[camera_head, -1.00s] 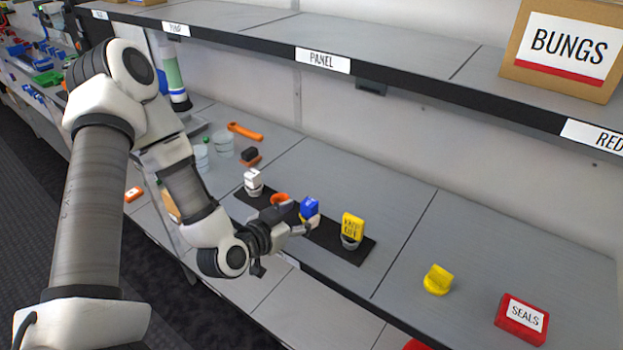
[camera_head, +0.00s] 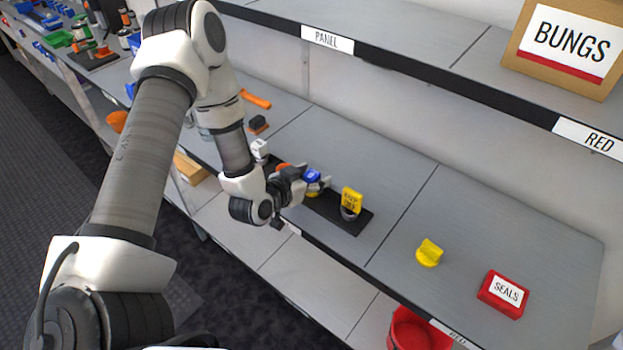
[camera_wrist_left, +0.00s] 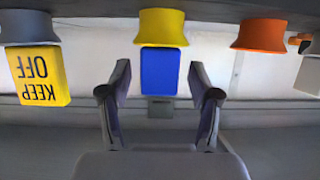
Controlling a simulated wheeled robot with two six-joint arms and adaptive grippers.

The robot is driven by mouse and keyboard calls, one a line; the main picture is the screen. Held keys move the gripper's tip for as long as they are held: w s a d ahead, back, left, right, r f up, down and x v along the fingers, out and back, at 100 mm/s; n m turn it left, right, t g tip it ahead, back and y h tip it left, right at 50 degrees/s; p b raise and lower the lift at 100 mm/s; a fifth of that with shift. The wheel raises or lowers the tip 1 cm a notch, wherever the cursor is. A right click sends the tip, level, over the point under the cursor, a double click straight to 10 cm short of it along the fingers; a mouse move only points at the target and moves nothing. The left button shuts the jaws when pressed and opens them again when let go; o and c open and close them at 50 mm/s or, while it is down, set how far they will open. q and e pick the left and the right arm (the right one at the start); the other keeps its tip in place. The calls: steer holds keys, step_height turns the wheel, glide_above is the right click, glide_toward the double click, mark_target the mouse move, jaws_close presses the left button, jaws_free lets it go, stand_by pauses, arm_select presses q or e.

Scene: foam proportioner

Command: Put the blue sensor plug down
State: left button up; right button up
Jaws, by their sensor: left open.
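The blue sensor plug (camera_head: 312,175) stands in a yellow cup (camera_head: 313,189) on the black strip (camera_head: 338,220) on the bench. The left wrist view is upside down and shows the blue plug (camera_wrist_left: 161,70) seated against the yellow cup (camera_wrist_left: 161,28). My left gripper (camera_wrist_left: 158,72) is open, with one finger on each side of the plug and a gap on both sides. In the head view, my left gripper (camera_head: 318,184) reaches in from the left at the plug. My right gripper is not in view.
A yellow KEEP OFF plug (camera_head: 351,200) stands right of the blue one in a grey cup. An orange cup (camera_wrist_left: 262,33) and a white plug (camera_head: 260,148) are on the other side. A shelf edge (camera_head: 420,75) runs above.

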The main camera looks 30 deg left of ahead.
arm_select(q)
jaws_close()
